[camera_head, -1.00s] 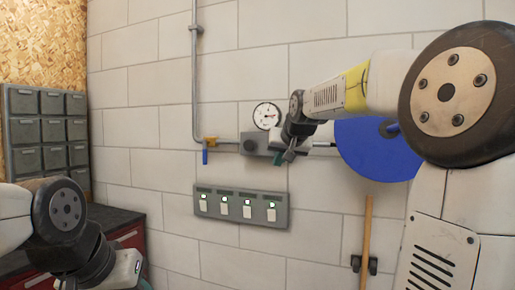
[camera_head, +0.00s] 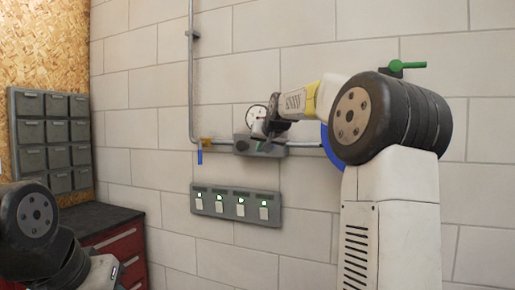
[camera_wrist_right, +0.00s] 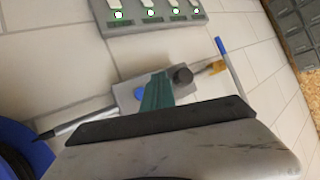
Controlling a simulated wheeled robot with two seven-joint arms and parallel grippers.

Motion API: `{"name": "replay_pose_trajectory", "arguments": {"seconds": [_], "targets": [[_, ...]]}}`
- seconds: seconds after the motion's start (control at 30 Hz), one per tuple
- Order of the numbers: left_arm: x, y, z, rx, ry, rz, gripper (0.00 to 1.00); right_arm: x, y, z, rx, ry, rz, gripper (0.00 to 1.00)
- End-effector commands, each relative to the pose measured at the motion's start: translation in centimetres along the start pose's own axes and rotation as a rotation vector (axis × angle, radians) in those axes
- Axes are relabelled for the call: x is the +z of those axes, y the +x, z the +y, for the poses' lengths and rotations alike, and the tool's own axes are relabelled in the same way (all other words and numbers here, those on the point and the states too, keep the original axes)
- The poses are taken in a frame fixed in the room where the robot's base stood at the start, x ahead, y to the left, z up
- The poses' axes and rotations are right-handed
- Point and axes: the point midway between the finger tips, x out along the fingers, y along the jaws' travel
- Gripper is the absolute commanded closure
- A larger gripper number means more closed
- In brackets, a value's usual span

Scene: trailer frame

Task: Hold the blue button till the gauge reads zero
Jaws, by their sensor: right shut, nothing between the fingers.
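The gauge (camera_head: 257,121) is a white dial on the wall, partly covered by my right gripper, and its needle is too small to read. Below it is a grey box (camera_head: 242,146) on a pipe. The blue button (camera_wrist_right: 140,93) shows on the box in the right wrist view, just left of my fingers; my arm hides it in the head view. My right gripper (camera_head: 264,140) is shut and empty, its teal fingertips (camera_wrist_right: 157,88) close in front of the box between the button and a black knob (camera_wrist_right: 183,76). I cannot tell whether they touch it. My left gripper's fingers are out of view.
A panel with several lit switches (camera_head: 236,204) is below the box. A blue-handled valve (camera_head: 200,155) is on the pipe at left. A blue disc (camera_wrist_right: 20,150) is near my right arm. Drawers (camera_head: 50,140) and a red cabinet (camera_head: 118,250) stand at left.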

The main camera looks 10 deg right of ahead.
Motion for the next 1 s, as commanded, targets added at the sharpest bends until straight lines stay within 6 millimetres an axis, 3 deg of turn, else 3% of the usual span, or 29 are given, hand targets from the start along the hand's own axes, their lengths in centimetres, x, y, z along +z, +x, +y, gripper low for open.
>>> {"name": "replay_pose_trajectory", "arguments": {"seconds": [0.43,1.0], "targets": [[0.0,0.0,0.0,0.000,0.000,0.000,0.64,-2.9,4.1,3.0,0.001,0.001,-0.001,1.00],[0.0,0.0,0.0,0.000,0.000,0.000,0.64,-3.4,4.7,3.4,0.000,0.000,0.000,1.00]]}}
